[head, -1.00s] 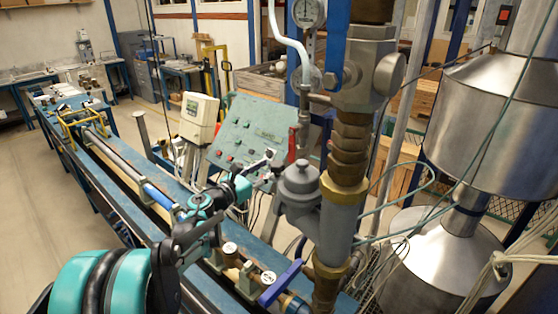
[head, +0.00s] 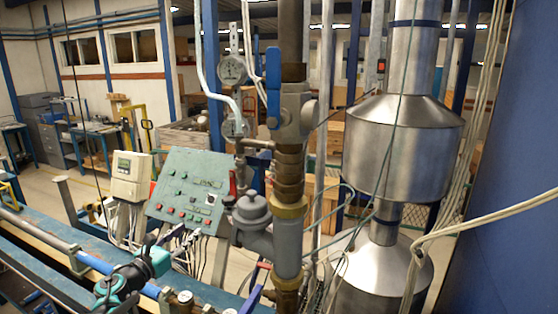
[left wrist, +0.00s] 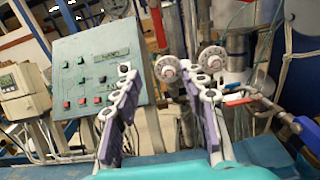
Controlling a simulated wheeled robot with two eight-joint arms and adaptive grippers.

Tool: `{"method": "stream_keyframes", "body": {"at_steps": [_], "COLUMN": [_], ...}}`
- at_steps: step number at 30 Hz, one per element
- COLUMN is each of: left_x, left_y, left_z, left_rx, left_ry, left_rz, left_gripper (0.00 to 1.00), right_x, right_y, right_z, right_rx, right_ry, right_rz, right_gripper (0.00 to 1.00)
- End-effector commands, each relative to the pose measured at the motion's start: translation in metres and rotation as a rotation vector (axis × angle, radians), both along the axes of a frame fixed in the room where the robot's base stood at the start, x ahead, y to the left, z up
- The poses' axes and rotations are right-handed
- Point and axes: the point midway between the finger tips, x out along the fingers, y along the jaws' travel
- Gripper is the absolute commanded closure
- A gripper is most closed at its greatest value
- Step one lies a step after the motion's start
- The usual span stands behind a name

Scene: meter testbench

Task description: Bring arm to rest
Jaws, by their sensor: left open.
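My left arm comes in at the lower left of the head view. Its left gripper (head: 178,236) is in front of the lower edge of the green control panel (head: 187,190). In the left wrist view, the left gripper (left wrist: 160,72) has its two fingers spread apart with nothing between them. The panel (left wrist: 93,72) shows behind and left of the fingers there. My right gripper is in neither view.
A blue bench (head: 45,235) runs beneath the arm. A vertical pipe with a brass collar (head: 289,207) stands right of the gripper, with large metal tanks (head: 402,150) beyond. A red-handled valve (left wrist: 243,99) is right of the fingers. A pale meter box (head: 131,175) adjoins the panel.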

Motion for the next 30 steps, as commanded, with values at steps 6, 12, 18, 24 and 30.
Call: {"method": "stream_keyframes", "body": {"at_steps": [6,12,18,24,30], "left_x": [-0.005,-0.014,-0.035,-0.081,-0.17], "left_y": [0.001,0.004,0.014,0.027,0.015], "left_z": [0.013,0.027,0.034,0.002,-0.117], "left_rx": [-0.145,-0.355,-0.707,-1.259,-2.058], "left_ry": [0.0,0.005,0.028,0.094,0.259], "left_rz": [0.063,0.145,0.266,0.437,0.73], "left_gripper": [0.58,0.58,0.58,0.58,0.58], "right_x": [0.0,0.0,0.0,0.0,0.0], "right_y": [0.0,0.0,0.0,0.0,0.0], "right_z": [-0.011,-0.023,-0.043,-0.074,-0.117], "right_rx": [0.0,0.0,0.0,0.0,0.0], "right_ry": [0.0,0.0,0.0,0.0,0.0], "right_rz": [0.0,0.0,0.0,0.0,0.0], "right_gripper": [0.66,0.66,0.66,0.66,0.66]}}
